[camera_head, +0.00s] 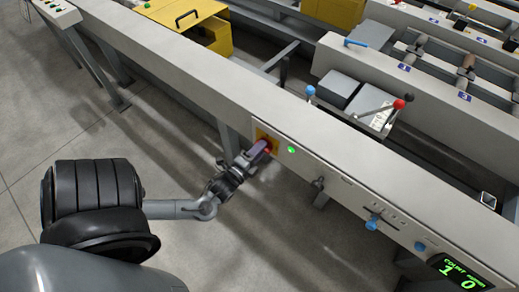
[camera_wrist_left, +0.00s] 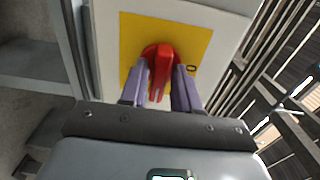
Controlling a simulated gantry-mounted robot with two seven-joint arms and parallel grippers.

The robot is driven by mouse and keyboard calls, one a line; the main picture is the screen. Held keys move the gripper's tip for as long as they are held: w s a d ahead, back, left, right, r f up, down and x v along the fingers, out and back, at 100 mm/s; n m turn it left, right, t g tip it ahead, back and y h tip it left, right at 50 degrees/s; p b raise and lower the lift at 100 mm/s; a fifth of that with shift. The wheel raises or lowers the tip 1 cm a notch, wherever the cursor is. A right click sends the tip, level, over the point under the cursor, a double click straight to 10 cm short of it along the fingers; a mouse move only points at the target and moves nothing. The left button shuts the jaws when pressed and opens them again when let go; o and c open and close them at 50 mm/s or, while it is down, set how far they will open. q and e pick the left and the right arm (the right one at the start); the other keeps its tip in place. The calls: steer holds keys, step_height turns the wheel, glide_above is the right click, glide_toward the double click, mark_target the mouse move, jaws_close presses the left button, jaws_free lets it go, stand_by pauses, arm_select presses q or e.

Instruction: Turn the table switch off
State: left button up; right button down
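The table switch (camera_wrist_left: 160,58) is a red rotary knob on a yellow plate (camera_wrist_left: 130,44). The plate sits on the grey front face of the runout table. In the head view the yellow plate (camera_head: 262,134) is largely visible, but my left gripper (camera_head: 262,149) covers most of the knob. In the left wrist view the two purple fingers of my left gripper (camera_wrist_left: 160,82) stand on either side of the knob, which fills the gap between them. A green light (camera_head: 291,150) is lit just right of the switch. My right gripper is not in view.
A small black knob (camera_head: 318,184), blue knobs (camera_head: 374,222) and a green-lit counter display (camera_head: 462,271) lie further right along the table face. A red-tipped lever (camera_head: 399,104) stands behind the beam. The floor (camera_head: 110,135) on the left is clear.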

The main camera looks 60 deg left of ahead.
arm_select(q)
jaws_close()
steer(key=shift+n+p, duration=6.65)
steer(key=shift+n, duration=2.25)
steer(key=shift+f, duration=0.1)
steer(key=shift+s, duration=0.1)
